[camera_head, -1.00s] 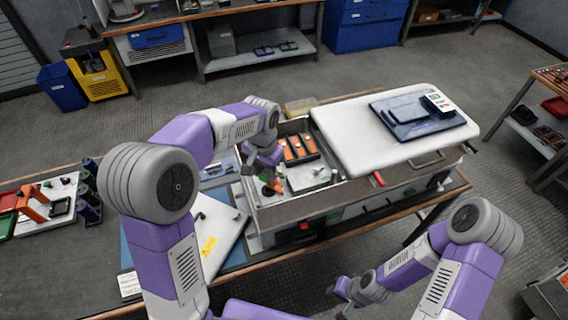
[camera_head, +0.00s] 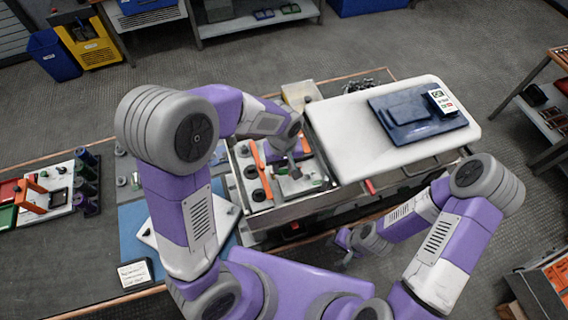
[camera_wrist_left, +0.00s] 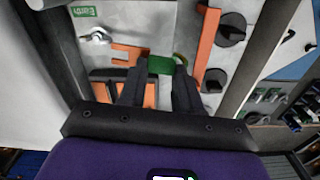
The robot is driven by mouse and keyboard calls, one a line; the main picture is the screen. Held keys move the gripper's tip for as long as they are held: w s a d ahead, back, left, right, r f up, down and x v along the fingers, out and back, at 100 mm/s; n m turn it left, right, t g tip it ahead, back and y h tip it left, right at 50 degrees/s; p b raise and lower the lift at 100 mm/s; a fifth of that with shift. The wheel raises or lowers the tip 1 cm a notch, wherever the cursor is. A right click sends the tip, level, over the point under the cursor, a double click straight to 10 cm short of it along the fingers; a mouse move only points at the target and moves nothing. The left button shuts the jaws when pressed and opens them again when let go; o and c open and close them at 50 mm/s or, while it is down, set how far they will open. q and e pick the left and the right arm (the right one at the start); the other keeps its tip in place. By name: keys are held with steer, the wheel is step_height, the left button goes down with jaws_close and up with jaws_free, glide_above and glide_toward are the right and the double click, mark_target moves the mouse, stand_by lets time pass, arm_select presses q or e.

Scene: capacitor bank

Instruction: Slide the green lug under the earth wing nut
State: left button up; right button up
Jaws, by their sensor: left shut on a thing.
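In the left wrist view my left gripper (camera_wrist_left: 160,76) is shut on the green lug (camera_wrist_left: 160,65), gripping its green sleeve. The lug's copper-coloured forked end (camera_wrist_left: 126,55) points left, towards the silver earth wing nut (camera_wrist_left: 95,36). A small gap seems to separate the fork tips from the nut. A green "Earth" label (camera_wrist_left: 84,12) lies beside the nut. In the head view my left gripper (camera_head: 294,160) is down inside the open metal case, and its fingertips and the lug are too small to make out. My right gripper (camera_head: 344,246) hangs low in front of the bench, its jaws unclear.
An orange bar (camera_wrist_left: 207,45) runs beside black round terminals (camera_wrist_left: 231,29) to the right of the lug. The case's metal wall (camera_head: 330,199) stands close around my left gripper. A white lid (camera_head: 345,140) with a blue device (camera_head: 415,115) covers the case's right part.

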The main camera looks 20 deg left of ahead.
mark_target(284, 182)
arm_select(q)
steer(key=shift+s+d+r+n, duration=0.15)
steer(key=shift+s+d+n, duration=0.1)
steer(key=shift+s+n, duration=0.2)
steer(key=shift+s+d+f+n+p, duration=0.2)
steer(key=shift+s+n+p, duration=0.15)
steer(key=shift+s+n, duration=0.15)
steer(key=shift+f, duration=0.25)
steer(key=shift+f+b, duration=1.1)
steer(key=shift+f, duration=0.05)
steer(key=shift+w+d, duration=0.5)
steer(key=shift+d, duration=0.2)
steer(key=shift+w+d, duration=0.45)
steer(key=shift+d, duration=0.25)
stand_by(0.4)
steer(key=shift+w+d, duration=0.2)
steer(key=shift+d, duration=0.05)
stand_by(0.4)
